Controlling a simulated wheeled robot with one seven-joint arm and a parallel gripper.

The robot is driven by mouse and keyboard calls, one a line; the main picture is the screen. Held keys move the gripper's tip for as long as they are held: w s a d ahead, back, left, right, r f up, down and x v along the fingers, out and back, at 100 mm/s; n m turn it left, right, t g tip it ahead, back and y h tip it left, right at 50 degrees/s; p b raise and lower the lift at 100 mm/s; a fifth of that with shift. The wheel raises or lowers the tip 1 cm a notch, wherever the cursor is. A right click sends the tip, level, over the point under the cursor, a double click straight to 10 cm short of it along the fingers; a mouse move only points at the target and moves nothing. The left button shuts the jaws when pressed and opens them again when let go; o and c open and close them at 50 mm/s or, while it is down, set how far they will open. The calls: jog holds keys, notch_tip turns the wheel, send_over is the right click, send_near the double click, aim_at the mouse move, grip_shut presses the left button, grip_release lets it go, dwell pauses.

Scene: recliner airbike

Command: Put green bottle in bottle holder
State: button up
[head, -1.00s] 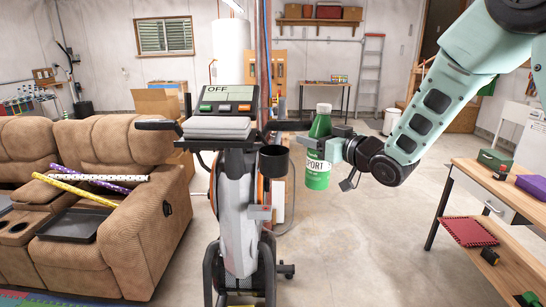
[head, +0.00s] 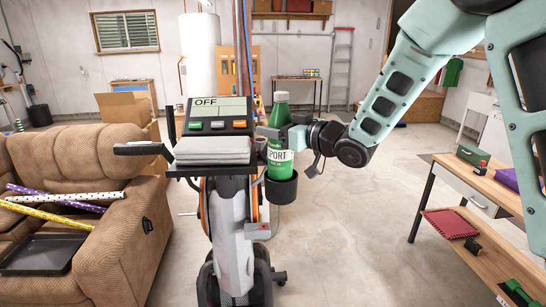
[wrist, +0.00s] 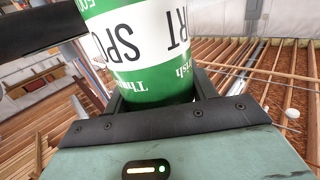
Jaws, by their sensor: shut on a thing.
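The green bottle (head: 278,140) with a white label stands upright at the black bottle holder (head: 281,189) on the right side of the exercise bike (head: 232,215). Its lower end appears to be inside the holder's rim; how deep it sits is hidden. My gripper (head: 284,135) is shut on the bottle from the right, around its upper half. In the wrist view the bottle (wrist: 140,50) fills the space between the fingers, with its label upside down. A dark part at the upper left of that view is cut off.
The bike's console (head: 217,114) reads OFF, with folded grey towels (head: 212,149) below it. A brown recliner (head: 75,165) stands at left. A wooden workbench (head: 480,185) stands at right. The floor between bike and workbench is clear.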

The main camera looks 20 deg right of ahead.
aim_at(276, 150)
jog(key=shift+f+p, duration=0.75)
jog(key=shift+f, duration=2.1)
jog(key=o, duration=1.4)
jog(key=shift+f, duration=0.15)
